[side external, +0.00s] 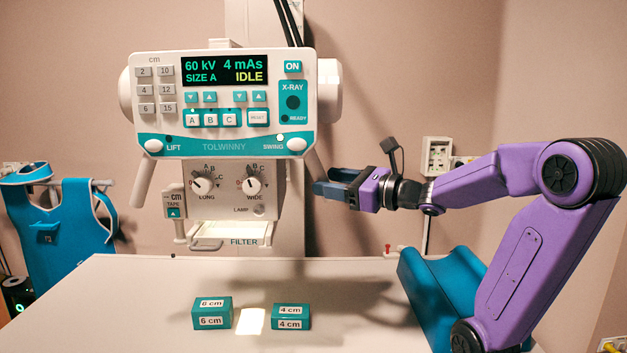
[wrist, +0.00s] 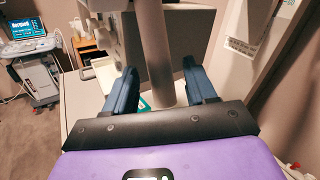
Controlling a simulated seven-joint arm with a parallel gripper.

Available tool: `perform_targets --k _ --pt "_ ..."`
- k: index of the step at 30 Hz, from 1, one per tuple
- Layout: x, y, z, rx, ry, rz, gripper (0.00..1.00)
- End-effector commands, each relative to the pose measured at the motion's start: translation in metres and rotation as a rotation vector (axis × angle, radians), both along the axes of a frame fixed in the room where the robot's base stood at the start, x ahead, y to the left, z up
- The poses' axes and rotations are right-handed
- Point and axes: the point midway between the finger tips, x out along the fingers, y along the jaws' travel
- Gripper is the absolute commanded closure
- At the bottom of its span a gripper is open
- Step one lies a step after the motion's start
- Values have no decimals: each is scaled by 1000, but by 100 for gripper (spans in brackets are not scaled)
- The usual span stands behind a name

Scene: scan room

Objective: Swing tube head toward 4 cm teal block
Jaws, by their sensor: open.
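The white tube head (side external: 225,100) hangs over the table with a teal-trimmed panel reading "60 kV 4 mAs SIZE A IDLE". A grey handle (side external: 145,180) slants down on its left; its right handle (side external: 314,166) is partly hidden by my gripper (side external: 317,188). In the wrist view my gripper (wrist: 160,72) is open, and a grey bar (wrist: 155,40), seemingly the right handle, stands between its blue fingers. I cannot tell whether they touch. The 4 cm teal block (side external: 290,317) sits on the table, right of the 6 cm teal block (side external: 211,313).
A bright light patch (side external: 250,321) lies on the table (side external: 130,300) between the blocks. A teal cushion (side external: 430,290) stands at the table's right. A teal apron (side external: 50,235) hangs at the left. A cart with a screen (wrist: 30,55) stands in the wrist view.

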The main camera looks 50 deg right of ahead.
Motion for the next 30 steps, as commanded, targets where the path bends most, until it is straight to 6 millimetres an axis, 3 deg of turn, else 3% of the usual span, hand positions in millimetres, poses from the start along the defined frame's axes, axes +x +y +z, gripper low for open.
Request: perform_targets --k 10,23,24,29,30 --pt "39 9 0 0 0 1 44" --pt "46 11 0 -1 0 -1 44" --pt "46 11 0 -1 0 -1 47" --pt "46 11 0 -1 0 -1 100" --pt "46 11 0 -1 1 0 100"
